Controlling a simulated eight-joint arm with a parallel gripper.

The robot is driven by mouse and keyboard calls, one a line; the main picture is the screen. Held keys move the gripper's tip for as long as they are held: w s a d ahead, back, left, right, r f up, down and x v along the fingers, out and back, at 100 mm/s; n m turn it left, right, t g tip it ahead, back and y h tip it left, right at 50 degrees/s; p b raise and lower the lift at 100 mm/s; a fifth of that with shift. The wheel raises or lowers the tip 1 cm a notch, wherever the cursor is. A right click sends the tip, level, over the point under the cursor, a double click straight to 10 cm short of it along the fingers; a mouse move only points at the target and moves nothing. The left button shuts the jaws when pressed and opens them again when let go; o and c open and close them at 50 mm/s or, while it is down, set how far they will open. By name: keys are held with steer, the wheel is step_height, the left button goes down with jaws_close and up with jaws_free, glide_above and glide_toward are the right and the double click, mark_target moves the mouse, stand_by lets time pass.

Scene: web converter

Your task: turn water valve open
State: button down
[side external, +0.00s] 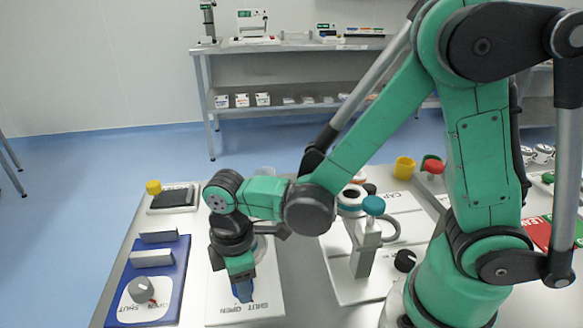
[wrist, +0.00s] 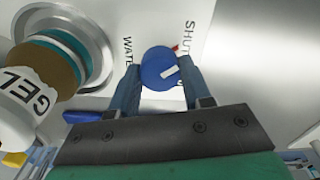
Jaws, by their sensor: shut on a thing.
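The water valve is a round blue knob (wrist: 158,66) with a white pointer line, on a white plate (wrist: 207,30) lettered "WATER" and "SHUT" in the wrist view. A small red mark shows at the knob's upper right edge. My gripper (wrist: 160,80) has one finger on each side of the knob and is shut on it. In the side view my gripper (side external: 243,291) reaches down to the white plate (side external: 263,302), where "SHUT" and "OPEN" are lettered. There the fingers and wrist hide most of the knob.
A blue panel (side external: 175,278) with a grey knob (side external: 141,289) stands to the left. A stand with a teal knob (side external: 373,205) is to the right. In the wrist view, a cup lettered "GEL" (wrist: 30,103) and a round metal dish (wrist: 102,45) are close on the left.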

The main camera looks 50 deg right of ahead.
steer(key=m, duration=1.2)
steer(key=shift+m, duration=1.8)
steer(key=shift+c, duration=1.9)
jaws_free()
